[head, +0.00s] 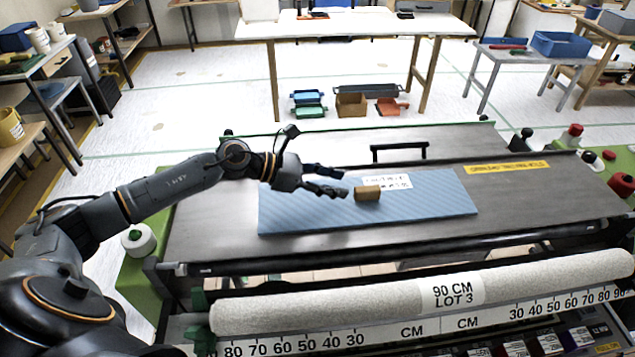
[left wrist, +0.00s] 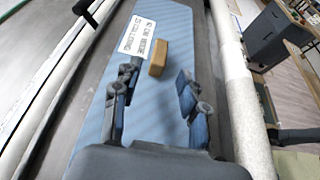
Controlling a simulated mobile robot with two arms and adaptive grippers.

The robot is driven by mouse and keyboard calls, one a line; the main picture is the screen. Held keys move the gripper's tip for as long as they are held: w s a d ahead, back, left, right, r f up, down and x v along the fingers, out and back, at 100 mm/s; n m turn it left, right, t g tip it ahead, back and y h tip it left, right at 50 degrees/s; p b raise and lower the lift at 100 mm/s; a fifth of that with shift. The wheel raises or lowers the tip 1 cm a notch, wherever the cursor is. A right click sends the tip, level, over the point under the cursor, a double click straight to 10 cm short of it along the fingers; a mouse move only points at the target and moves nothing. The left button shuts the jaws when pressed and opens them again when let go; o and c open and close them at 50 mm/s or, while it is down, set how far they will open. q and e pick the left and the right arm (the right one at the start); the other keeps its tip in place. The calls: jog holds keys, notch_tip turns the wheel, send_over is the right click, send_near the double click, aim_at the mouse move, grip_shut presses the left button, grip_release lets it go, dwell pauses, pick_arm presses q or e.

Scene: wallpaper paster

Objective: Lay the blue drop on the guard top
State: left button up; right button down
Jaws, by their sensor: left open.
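The blue drop (head: 430,206) is a flat, pale-striped blue sheet lying on the grey metal guard top (head: 540,195). A white label (head: 390,182) and a small brown block (head: 368,194) are on it. My left gripper (head: 343,183) is open above the sheet, its fingers pointing right at the block. In the left wrist view the blue drop (left wrist: 178,22) runs under the open fingers, and the block (left wrist: 158,58) is just beyond the fingertips, with nothing held. My right gripper is not in view.
A pale speckled roll (head: 560,281) marked 90 CM LOT 3 lies along the near side above a centimetre scale. A black handle (head: 399,152) stands at the guard top's far edge, and a yellow label (head: 506,168) is at right. The metal right of the sheet is clear.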

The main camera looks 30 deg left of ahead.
pick_arm(q)
jog(key=b+v, duration=0.1)
jog(key=v, duration=0.3)
jog(key=shift+f, duration=0.1)
jog(key=shift+s+a+r, duration=0.2)
jog(key=shift+r, duration=0.05)
